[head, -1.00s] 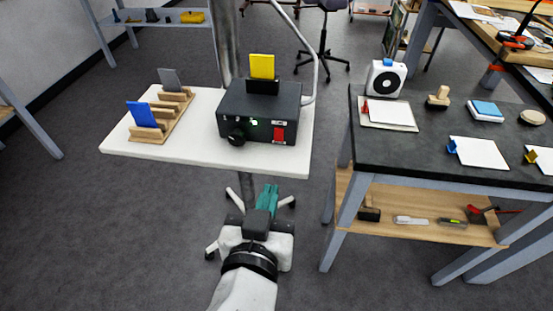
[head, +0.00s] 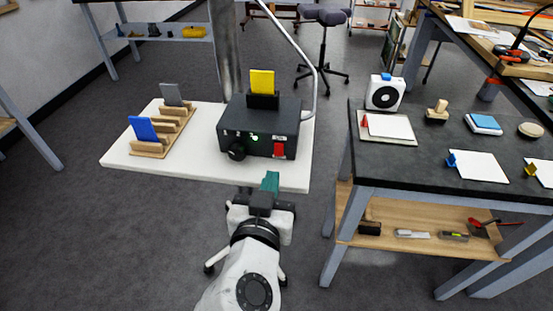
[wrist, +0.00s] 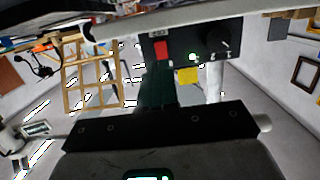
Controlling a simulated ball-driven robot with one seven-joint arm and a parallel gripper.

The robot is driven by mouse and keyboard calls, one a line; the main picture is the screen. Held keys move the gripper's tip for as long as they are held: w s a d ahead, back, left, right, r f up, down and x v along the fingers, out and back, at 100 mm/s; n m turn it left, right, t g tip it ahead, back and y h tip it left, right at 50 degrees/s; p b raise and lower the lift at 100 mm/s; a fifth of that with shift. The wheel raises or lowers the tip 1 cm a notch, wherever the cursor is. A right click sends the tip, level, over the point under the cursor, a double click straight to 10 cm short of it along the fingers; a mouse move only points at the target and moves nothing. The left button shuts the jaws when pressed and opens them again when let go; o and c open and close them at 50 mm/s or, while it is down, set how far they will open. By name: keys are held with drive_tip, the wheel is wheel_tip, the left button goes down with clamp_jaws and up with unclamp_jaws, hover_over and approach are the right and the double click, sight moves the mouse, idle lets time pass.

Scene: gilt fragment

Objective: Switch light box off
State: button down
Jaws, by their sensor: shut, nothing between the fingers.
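The light box is a black box (head: 245,117) on a white table (head: 190,172). Its front has a red switch (head: 279,150), a lit green light (head: 254,136) and a black knob (head: 236,150). A yellow card (head: 262,82) stands in a slot on top. My gripper (head: 270,182) has teal fingers, shut and empty, at the table's front edge below the red switch. In the wrist view, which looks upside down, the fingers (wrist: 158,85) point toward the box front, with the red switch (wrist: 162,48) near their tips. Contact with the switch cannot be told.
A wooden rack (head: 165,133) with a blue and a grey card stands left of the box. A metal pole (head: 225,50) rises behind it. A dark workbench (head: 420,178) with a white fan-like device (head: 385,92) and cards stands to the right.

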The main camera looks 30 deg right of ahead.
sight(279, 154)
drive_tip(key=x, duration=0.6)
drive_tip(key=shift+w+d+f+p, duration=0.1)
drive_tip(key=shift+w+d+p, duration=0.15)
drive_tip(key=shift+p, duration=0.15)
drive_tip(key=shift+w+f+b, duration=0.15)
drive_tip(key=shift+f+b, duration=0.25)
drive_tip(key=shift+b, duration=0.7)
drive_tip(key=shift+w+f+t+h+b, duration=0.15)
drive_tip(key=shift+t+h+b, duration=0.2)
drive_tip(key=shift+b, duration=0.85)
drive_tip(key=shift+d+t+b, duration=0.1)
drive_tip(key=shift+t+b, duration=0.15)
drive_tip(key=shift+b, duration=0.8)
drive_tip(key=t+h+b, duration=0.1)
drive_tip(key=b, duration=0.3)
drive_tip(key=shift+w+d+f+b, duration=0.1)
drive_tip(key=shift+d+f+b, duration=0.05)
drive_tip(key=shift+b, duration=0.15)
drive_tip(key=shift+r, duration=0.4)
